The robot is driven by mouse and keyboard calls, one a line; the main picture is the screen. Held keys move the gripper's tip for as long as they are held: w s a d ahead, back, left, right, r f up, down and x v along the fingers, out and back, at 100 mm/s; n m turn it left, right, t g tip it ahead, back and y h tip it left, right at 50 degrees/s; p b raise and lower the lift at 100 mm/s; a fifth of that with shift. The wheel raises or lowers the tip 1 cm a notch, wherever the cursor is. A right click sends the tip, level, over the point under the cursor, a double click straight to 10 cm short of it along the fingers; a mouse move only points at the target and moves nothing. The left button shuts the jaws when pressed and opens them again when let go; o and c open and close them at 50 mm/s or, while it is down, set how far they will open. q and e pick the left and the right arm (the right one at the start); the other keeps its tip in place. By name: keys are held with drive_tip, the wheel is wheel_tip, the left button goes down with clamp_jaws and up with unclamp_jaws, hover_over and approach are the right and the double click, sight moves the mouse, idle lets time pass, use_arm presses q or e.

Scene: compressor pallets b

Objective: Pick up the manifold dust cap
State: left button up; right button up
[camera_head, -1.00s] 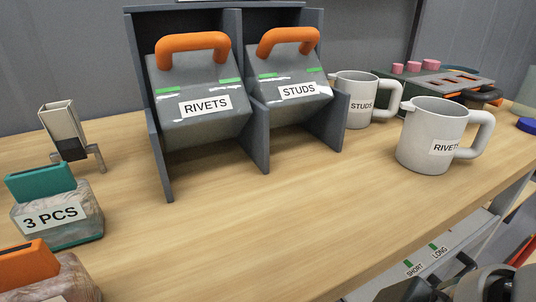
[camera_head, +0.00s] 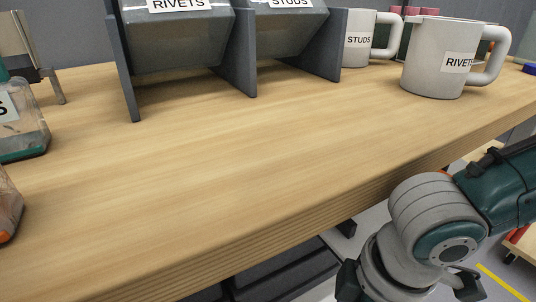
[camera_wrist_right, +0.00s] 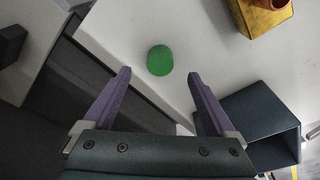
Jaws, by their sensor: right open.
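A round green cap (camera_wrist_right: 160,60) rests on a white surface in the right wrist view; it looks like the manifold dust cap, though no label shows. My right gripper (camera_wrist_right: 159,74) is open, its two purple fingers apart on either side of the cap's line, with nothing between them. The fingertips are just short of the cap in the picture; I cannot tell the height gap. In the head view my right arm hangs at the lower right, beyond the wooden bench's front edge. My left gripper is in neither view.
The white surface (camera_wrist_right: 120,30) has a gold block (camera_wrist_right: 262,14) at top right and a dark open box (camera_wrist_right: 262,122) beside it. The wooden bench (camera_head: 230,165) holds a RIVETS mug (camera_head: 430,75), a STUDS mug (camera_head: 358,50) and bins in a grey rack (camera_head: 122,70). Its middle is clear.

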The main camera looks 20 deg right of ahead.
drive_tip(key=f+b, duration=0.1)
drive_tip(key=f, duration=0.1)
drive_tip(key=f+b, duration=0.1)
drive_tip(key=f, duration=0.2)
drive_tip(key=w+a+f+b, duration=0.1)
drive_tip(key=f+b, duration=0.1)
drive_tip(key=shift+a+f, duration=0.1)
drive_tip(key=shift+f, duration=0.15)
drive_tip(key=c, duration=1.4)
drive_tip(key=shift+r, duration=0.1)
